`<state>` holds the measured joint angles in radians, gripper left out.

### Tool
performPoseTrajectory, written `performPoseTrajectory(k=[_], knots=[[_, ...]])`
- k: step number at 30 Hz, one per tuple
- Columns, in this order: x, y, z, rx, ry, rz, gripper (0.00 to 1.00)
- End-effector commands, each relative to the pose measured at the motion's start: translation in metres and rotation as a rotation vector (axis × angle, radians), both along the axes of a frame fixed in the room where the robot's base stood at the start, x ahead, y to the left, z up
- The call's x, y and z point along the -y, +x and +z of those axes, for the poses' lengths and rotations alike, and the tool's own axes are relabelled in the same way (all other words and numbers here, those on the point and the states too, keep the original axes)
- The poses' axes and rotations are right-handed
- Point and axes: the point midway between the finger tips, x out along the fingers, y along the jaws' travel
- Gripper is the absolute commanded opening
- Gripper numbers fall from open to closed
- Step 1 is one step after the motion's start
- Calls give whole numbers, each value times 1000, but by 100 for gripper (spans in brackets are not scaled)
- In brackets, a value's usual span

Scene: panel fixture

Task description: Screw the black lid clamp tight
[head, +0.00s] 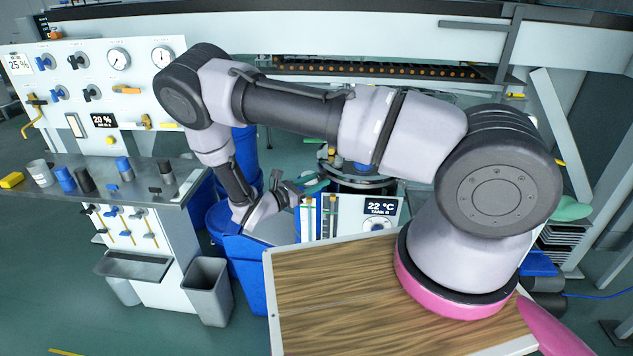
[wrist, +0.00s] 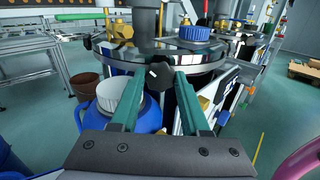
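The black lid clamp knob (wrist: 159,77) shows in the wrist view at the front rim of a round metal vessel lid (wrist: 205,62). My gripper (wrist: 160,73) has its two green fingers spread, one on each side of the knob in the picture. I cannot tell whether they touch it. In the head view my gripper (head: 316,186) is at the near left side of the vessel lid (head: 362,182), and the clamp cannot be made out there.
A blue knob (wrist: 194,33) and brass fittings (wrist: 118,27) stand on the lid. A panel with a 22 °C display (head: 381,208) and a wooden tabletop (head: 335,290) are nearby.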

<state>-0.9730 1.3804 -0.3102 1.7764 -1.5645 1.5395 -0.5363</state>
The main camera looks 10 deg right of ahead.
Motion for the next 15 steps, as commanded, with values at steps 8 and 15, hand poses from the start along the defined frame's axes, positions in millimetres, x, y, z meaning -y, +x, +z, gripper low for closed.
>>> performPoseTrajectory(k=[8,15], knots=[[0,0,0,6,3,0,0],[-1,-1,0,70,35,1,0]])
